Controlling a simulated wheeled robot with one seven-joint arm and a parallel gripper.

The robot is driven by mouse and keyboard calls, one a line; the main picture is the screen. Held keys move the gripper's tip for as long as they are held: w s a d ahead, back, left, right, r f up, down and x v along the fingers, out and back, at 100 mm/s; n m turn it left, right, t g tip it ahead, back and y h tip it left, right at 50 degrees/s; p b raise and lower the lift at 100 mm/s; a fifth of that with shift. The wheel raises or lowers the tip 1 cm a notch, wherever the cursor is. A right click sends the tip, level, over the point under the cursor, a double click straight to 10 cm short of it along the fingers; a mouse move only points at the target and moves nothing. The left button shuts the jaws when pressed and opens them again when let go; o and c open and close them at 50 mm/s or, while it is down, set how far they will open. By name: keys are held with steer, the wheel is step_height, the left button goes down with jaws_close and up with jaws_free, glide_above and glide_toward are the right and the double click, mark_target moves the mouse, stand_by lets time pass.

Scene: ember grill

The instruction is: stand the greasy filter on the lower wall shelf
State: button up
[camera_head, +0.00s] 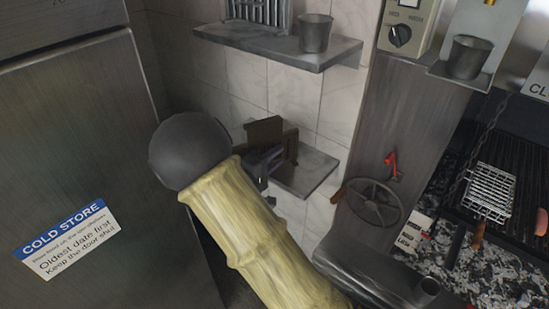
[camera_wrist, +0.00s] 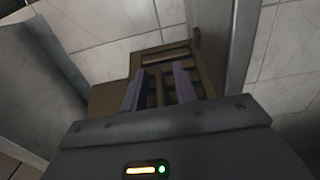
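The greasy filter (camera_head: 265,130), a brown slatted panel, is at the lower wall shelf (camera_head: 308,172), close to the tiled wall. It also shows in the wrist view (camera_wrist: 167,60), tilted, with slats visible between my fingers. My gripper (camera_head: 263,165) is at the filter's near side, over the shelf's left part. In the wrist view my gripper's two purple-grey fingers (camera_wrist: 160,88) are apart and overlap the filter. I cannot tell whether they press on it. The filter's lower edge and its contact with the shelf are hidden by my gripper and arm.
The upper shelf (camera_head: 280,47) holds a silver slatted filter (camera_head: 262,12) and a metal cup (camera_head: 315,33). The cold store (camera_head: 70,150) stands left. A handwheel (camera_head: 374,201) and the grill (camera_head: 495,190) are right. The lower shelf's right part is bare.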

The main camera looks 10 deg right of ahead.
steer(key=shift+r, duration=0.2)
steer(key=b+v, duration=0.5)
steer(key=v, duration=0.7)
steer(key=shift+f, duration=0.1)
